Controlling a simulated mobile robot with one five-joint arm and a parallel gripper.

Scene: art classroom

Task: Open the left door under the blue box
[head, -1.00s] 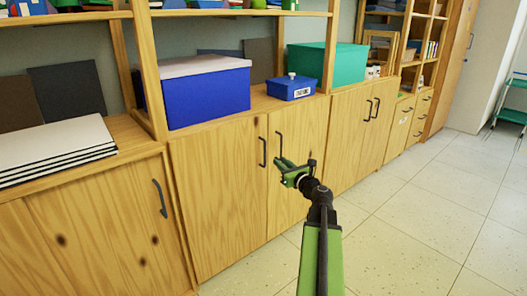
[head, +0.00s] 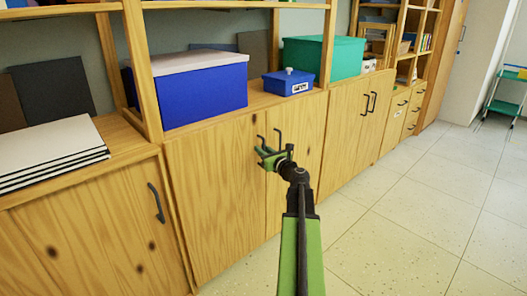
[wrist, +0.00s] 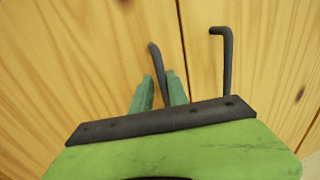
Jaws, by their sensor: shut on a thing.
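The large blue box (head: 205,98) with a pale lid stands on the cabinet top. Below it is the left wooden door (head: 210,195), which looks closed, level with the right door (head: 300,165). My gripper (head: 266,156) is at the left door's upper right edge, shut on its dark handle. In the wrist view the handle (wrist: 156,60) runs down between the two green fingers (wrist: 160,92); its lower part is hidden. The right door's handle (wrist: 228,62) stands free just to the right, across the seam.
A small blue box (head: 288,83) and a green box (head: 322,57) stand on the same cabinet top. White boards (head: 45,155) lie on the cabinet at left, whose door has its own handle (head: 156,203). The tiled floor (head: 410,225) is clear at right.

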